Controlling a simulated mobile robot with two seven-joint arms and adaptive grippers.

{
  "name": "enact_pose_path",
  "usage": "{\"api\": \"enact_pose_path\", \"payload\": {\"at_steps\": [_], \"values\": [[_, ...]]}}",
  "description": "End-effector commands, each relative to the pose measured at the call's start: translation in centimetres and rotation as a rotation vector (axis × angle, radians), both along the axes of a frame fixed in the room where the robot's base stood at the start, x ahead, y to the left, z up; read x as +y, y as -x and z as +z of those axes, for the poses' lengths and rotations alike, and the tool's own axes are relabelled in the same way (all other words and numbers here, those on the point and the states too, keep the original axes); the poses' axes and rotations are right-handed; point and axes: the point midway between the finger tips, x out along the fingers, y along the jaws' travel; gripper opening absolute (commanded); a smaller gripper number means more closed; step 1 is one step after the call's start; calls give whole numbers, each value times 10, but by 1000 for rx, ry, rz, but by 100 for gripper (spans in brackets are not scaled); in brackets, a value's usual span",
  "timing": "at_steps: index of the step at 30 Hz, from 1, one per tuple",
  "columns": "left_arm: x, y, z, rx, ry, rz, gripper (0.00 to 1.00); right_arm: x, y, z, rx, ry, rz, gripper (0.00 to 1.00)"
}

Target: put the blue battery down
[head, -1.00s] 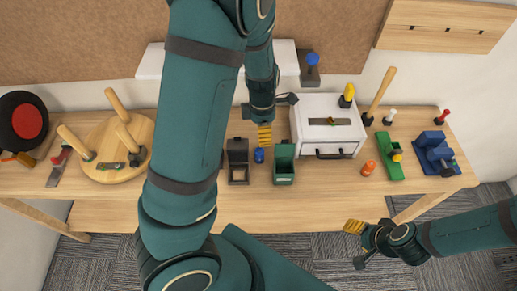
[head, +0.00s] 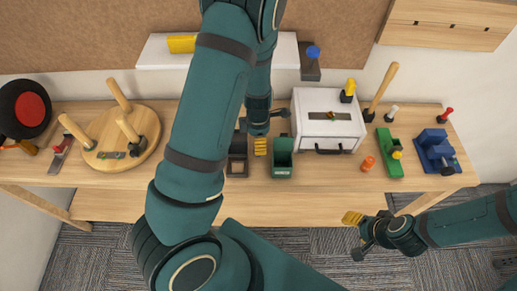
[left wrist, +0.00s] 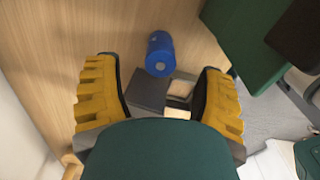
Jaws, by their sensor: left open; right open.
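The blue battery (left wrist: 160,53) is on the wooden table in the left wrist view, past the fingertips and roughly midway between them. A clear gap shows on each side of it. My left gripper (head: 260,146) is open with nothing between its yellow fingers (left wrist: 155,95) touching the battery that I can see. In the head view the left gripper hides the battery, between the black bin (head: 237,160) and the green bin (head: 282,160). I cannot tell if the battery is upright. My right gripper (head: 356,228) is open and empty in front of the table.
A white drawer box (head: 318,105) stands right of the green bin. An orange object (head: 368,163), a green tool (head: 390,158) and a blue vise (head: 436,150) lie further right. A round wooden stool (head: 112,153) lies at left. The front table strip (head: 310,180) is clear.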

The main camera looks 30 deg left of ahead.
Motion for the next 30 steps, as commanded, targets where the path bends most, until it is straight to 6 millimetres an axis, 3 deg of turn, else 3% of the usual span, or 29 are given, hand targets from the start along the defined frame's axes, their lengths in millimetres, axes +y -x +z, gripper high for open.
{"api": "enact_pose_path", "payload": {"at_steps": [9,20,24,26,30], "values": [[-1,0,-43,1,0,1,69,0,0,-7,0,1,0,52],[-1,0,-49,0,0,0,67,0,0,-8,0,2,0,52],[-1,0,-49,0,0,0,18,0,0,-8,0,2,0,52],[-1,0,-49,0,0,0,0,0,0,-8,0,2,0,52],[-1,0,-49,0,0,1,0,0,0,-8,0,2,0,52]]}}
